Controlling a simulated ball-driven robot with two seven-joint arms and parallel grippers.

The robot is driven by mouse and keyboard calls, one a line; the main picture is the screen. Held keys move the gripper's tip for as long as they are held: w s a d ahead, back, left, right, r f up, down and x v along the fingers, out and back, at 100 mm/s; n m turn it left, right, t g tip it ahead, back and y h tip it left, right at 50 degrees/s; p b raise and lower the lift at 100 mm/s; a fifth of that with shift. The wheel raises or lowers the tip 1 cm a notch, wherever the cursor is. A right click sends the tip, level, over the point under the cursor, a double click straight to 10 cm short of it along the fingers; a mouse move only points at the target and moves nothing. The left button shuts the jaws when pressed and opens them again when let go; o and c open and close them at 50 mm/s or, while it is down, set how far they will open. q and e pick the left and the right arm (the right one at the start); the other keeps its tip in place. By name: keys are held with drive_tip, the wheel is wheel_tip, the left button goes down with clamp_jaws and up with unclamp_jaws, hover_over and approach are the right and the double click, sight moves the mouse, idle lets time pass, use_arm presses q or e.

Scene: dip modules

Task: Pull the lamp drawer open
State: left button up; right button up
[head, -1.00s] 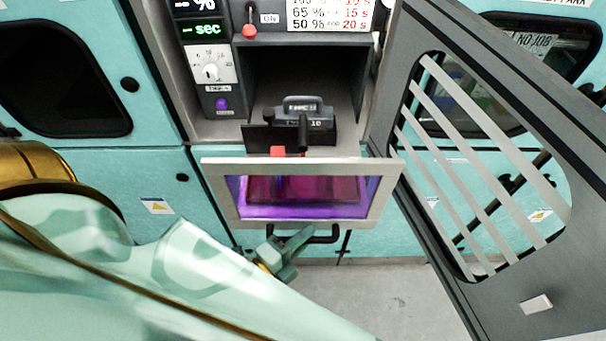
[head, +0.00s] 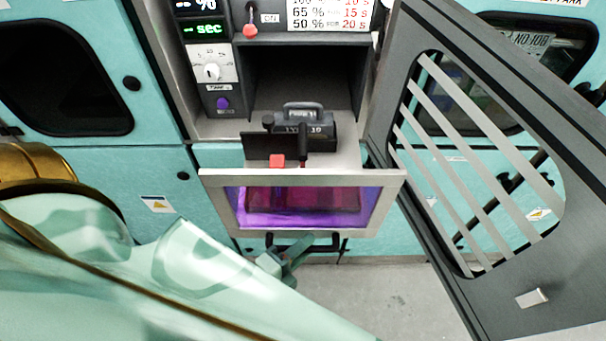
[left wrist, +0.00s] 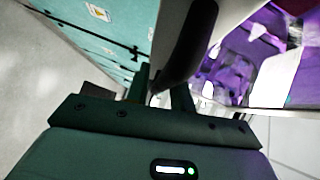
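The lamp drawer (head: 212,208) has a pale metal frame around a window glowing purple. It stands partly out from the cabinet, below the dark open bay. Its black handle (head: 335,240) is under the window and shows large in the left wrist view (left wrist: 190,45). My left gripper (head: 298,252) is at this handle, partly hidden under the drawer front. In the left wrist view its fingers (left wrist: 162,92) are on both sides of the handle bar, closed on it. My right gripper is not in view.
A grey door (head: 505,255) with a slatted window stands open on the right. Teal cabinets (head: 165,165) flank the bay. Bare floor (head: 380,300) lies below.

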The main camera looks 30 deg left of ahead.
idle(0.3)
use_arm(q)
drive_tip(key=v, duration=1.6)
drive_tip(key=shift+s+p, duration=0.15)
drive_tip(key=shift+p, duration=0.2)
